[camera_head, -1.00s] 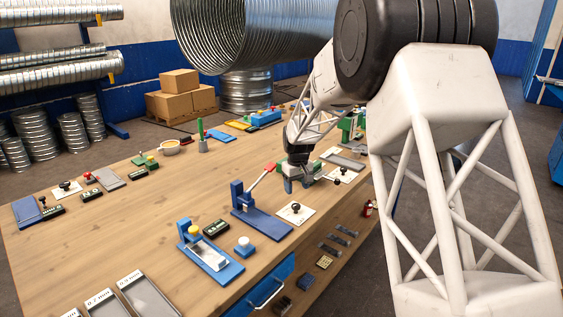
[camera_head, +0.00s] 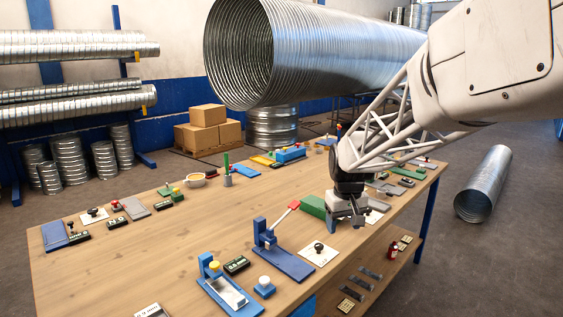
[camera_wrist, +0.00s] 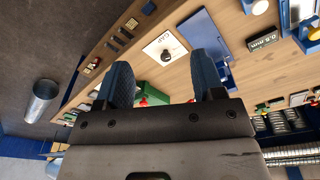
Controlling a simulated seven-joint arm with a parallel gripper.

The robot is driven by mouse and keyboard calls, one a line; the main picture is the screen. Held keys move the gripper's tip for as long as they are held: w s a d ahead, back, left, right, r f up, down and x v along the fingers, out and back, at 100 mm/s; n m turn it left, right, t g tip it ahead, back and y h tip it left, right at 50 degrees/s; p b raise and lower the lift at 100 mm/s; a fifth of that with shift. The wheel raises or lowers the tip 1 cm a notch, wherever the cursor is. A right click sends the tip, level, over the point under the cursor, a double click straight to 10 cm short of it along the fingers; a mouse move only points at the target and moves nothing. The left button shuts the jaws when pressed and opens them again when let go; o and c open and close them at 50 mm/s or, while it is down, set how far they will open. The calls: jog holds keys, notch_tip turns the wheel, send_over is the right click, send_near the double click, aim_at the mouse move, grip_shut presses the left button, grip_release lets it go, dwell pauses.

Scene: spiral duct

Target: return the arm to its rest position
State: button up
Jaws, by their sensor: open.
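My gripper (camera_head: 351,219) hangs over the right part of the wooden workbench (camera_head: 130,265), at the end of my white lattice arm in the head view. In the wrist view its two blue fingertips (camera_wrist: 165,82) stand apart with nothing between them. Beyond them lies a white card with a black knob (camera_wrist: 167,55), which also shows in the head view (camera_head: 319,252). A green block (camera_head: 313,206) is beside the gripper, partly hidden behind it.
A blue fixture with a red-tipped lever (camera_head: 283,256) and a blue fixture with a yellow knob (camera_head: 226,290) stand on the bench. A large spiral duct (camera_head: 320,50) is behind it. A loose duct (camera_head: 484,184) lies on the floor at right.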

jog(key=s+d+r+m+t, duration=0.1)
jog(key=s+d+m, duration=0.1)
jog(key=s, duration=3.1)
jog(key=shift+s+r+m+t, duration=0.2)
jog(key=shift+s+m+t, duration=0.15)
jog(key=shift+m, duration=0.15)
